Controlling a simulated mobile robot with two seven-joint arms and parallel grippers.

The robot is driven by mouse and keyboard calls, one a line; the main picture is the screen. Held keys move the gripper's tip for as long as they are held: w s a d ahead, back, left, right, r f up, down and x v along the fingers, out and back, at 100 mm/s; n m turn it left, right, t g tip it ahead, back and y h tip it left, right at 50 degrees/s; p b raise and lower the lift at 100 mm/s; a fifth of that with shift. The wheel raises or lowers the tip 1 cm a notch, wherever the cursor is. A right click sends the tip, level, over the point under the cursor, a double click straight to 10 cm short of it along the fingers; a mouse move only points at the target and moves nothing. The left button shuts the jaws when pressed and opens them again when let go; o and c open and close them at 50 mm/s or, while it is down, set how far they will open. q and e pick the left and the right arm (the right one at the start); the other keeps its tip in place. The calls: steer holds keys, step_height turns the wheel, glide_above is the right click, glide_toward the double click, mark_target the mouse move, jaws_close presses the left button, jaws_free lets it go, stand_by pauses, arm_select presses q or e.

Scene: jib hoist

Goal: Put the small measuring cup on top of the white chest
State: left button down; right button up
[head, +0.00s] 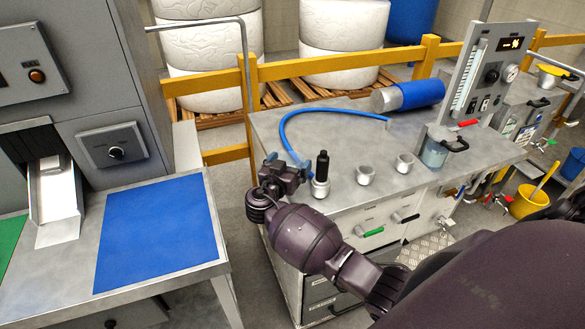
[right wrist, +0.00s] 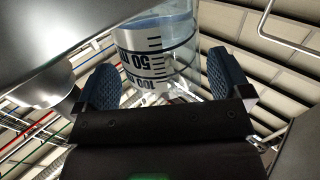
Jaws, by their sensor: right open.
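The small measuring cup (right wrist: 155,55), clear with black marks reading 50 and 100, shows in the right wrist view. It is just beyond and between the two blue finger pads of my right gripper (right wrist: 165,85). The gripper is open; I cannot tell whether either pad touches the cup. In the head view my right gripper (head: 287,168) is at the bench's left front edge, and I cannot make out the cup there. A pale, whitish cabinet front (head: 378,222) with green and black handles is under the bench; I cannot tell whether it is the white chest. My left gripper is not in view.
The grey bench (head: 345,135) carries a black-topped fitting (head: 322,165), two metal cups (head: 365,175) (head: 404,163), a blue hose (head: 320,112), a blue-and-silver cylinder (head: 408,95) and a larger jug (head: 433,152). A blue mat (head: 158,230) lies on the left table.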

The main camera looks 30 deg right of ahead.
steer(key=shift+w+d, duration=0.25)
steer(key=shift+d, duration=0.15)
steer(key=c, duration=1.1)
steer(key=shift+r, duration=0.1)
step_height(320, 180, up, 20)
steer(key=shift+f, duration=0.2)
stand_by(0.8)
steer(key=shift+r, duration=0.1)
